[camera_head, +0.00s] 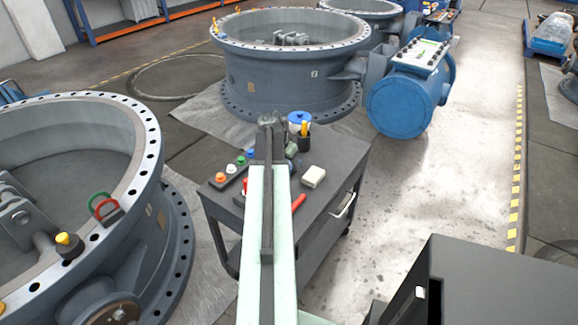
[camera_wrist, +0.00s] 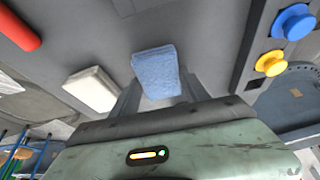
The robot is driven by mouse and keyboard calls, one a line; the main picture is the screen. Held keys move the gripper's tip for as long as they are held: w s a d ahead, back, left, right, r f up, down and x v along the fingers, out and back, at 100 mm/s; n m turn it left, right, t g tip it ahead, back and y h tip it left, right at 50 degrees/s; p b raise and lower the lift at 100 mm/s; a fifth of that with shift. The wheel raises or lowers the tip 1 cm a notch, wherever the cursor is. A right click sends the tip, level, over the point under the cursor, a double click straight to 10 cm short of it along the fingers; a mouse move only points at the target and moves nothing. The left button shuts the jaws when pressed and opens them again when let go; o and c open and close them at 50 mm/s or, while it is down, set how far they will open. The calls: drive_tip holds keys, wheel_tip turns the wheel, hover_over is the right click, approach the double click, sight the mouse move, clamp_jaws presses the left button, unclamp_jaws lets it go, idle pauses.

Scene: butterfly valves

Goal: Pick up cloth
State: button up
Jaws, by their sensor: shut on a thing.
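A light blue folded cloth (camera_wrist: 156,72) with a fuzzy surface shows in the wrist view, between the two fingers of my gripper (camera_wrist: 160,88). The gripper is shut on it. In the head view my gripper (camera_head: 270,121) is at the far end of my arm, over the dark cart top. I cannot clearly make out the cloth there, as the arm covers that area.
The dark cart (camera_head: 325,199) bears a white block (camera_head: 313,176), a red cylinder (camera_head: 298,202), a pen cup (camera_head: 304,142), a blue-lidded tub (camera_head: 299,121) and a strip of coloured buttons (camera_head: 229,176). Large valves (camera_head: 290,75) stand behind and at left (camera_head: 130,235).

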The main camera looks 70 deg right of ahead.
wheel_tip(320, 180, up, 10)
drive_tip(key=p, duration=1)
